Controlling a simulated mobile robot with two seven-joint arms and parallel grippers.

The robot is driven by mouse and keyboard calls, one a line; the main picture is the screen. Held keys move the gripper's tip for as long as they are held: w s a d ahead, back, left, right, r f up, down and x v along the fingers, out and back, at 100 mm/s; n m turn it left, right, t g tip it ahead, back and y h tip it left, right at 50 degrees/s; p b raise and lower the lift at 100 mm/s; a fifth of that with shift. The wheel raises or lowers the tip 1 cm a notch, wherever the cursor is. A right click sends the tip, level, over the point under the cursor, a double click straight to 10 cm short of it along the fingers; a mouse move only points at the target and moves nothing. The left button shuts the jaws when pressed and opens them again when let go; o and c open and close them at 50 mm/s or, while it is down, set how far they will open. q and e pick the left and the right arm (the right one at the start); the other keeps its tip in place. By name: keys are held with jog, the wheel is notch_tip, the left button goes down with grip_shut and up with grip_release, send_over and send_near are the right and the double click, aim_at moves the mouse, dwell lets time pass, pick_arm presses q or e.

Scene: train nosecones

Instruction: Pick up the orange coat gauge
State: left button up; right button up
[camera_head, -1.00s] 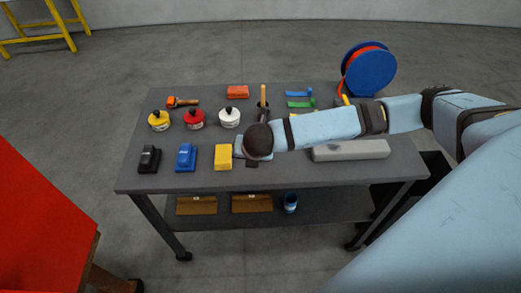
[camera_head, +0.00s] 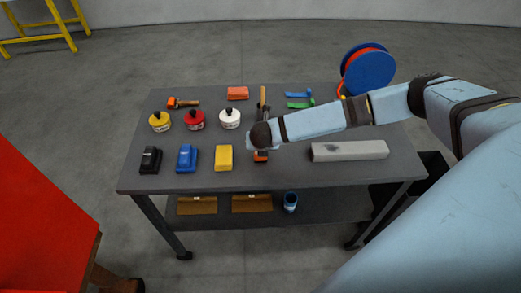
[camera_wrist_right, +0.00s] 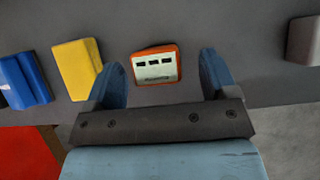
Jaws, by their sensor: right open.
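The orange coat gauge (camera_wrist_right: 156,65) lies on the grey table, showing a pale face with dark marks in the right wrist view. In the head view a small orange part of the gauge (camera_head: 261,156) shows just below the end of my right arm, which hides the rest. My right gripper (camera_wrist_right: 166,65) is open, with one blue finger on each side of the gauge and a gap on both sides. Its fingers are hidden in the head view. My left gripper is in neither view.
On the table (camera_head: 300,177), a yellow block (camera_head: 223,158) and a blue one (camera_head: 186,158) stand left of the gauge. A long grey block (camera_head: 350,150) lies to the right. Several lidded pots, including a white one (camera_head: 230,118), stand behind. A blue reel (camera_head: 368,70) is at the back right.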

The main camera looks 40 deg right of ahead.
jog(key=x, duration=0.3)
jog(key=shift+w+f, duration=0.25)
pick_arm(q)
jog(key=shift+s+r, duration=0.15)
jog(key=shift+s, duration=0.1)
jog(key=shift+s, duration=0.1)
pick_arm(e)
jog(key=c, duration=1.1)
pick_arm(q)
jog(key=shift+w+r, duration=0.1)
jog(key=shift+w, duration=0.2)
pick_arm(e)
jog(key=shift+r, duration=0.15)
